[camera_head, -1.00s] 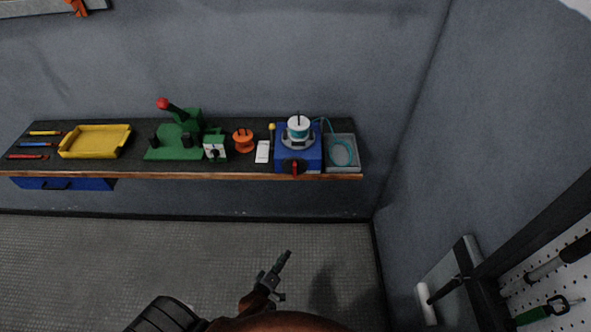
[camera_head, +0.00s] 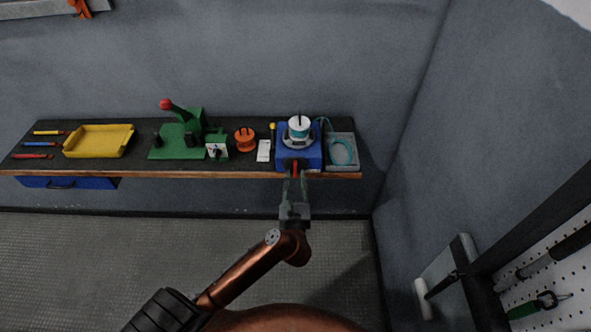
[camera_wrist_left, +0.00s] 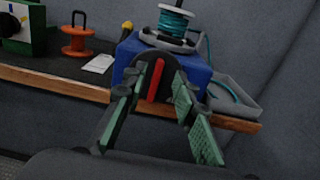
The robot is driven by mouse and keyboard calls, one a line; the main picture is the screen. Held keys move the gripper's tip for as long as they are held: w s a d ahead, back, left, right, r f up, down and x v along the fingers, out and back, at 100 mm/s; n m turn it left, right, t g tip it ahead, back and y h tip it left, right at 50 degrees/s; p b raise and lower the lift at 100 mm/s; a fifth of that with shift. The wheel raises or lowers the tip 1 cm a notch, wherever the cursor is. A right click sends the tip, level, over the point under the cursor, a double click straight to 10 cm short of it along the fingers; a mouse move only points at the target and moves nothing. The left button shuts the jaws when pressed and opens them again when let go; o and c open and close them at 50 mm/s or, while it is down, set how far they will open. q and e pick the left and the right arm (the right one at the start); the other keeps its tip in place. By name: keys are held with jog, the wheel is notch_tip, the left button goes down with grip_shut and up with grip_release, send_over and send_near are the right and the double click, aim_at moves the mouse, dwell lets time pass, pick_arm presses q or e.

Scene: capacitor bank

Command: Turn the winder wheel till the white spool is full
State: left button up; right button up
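The winder is a blue box (camera_head: 311,159) at the right end of the bench. The white spool (camera_head: 298,122) sits upright on top on a grey disc, and the left wrist view shows teal wire wound on the spool (camera_wrist_left: 172,21). The winder wheel (camera_wrist_left: 145,69) is dark with a red bar (camera_wrist_left: 155,81) across it, on the box's front. My left gripper (camera_head: 296,178) is in front of the wheel. In the left wrist view its green-padded fingers (camera_wrist_left: 157,88) are spread on either side of the red bar, apart from it as far as I can tell. My right gripper is out of view.
A grey tray (camera_head: 355,165) with a teal coil stands right of the winder. To its left are a white card (camera_head: 263,151), an orange spool (camera_head: 244,140), a green press (camera_head: 178,145) and a yellow tray (camera_head: 98,142). The wall closes the right side.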

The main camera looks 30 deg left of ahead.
aim_at(295, 167)
pick_arm(q)
jog(key=shift+x, duration=2.05)
jog(key=shift+c, duration=0.4)
grip_shut()
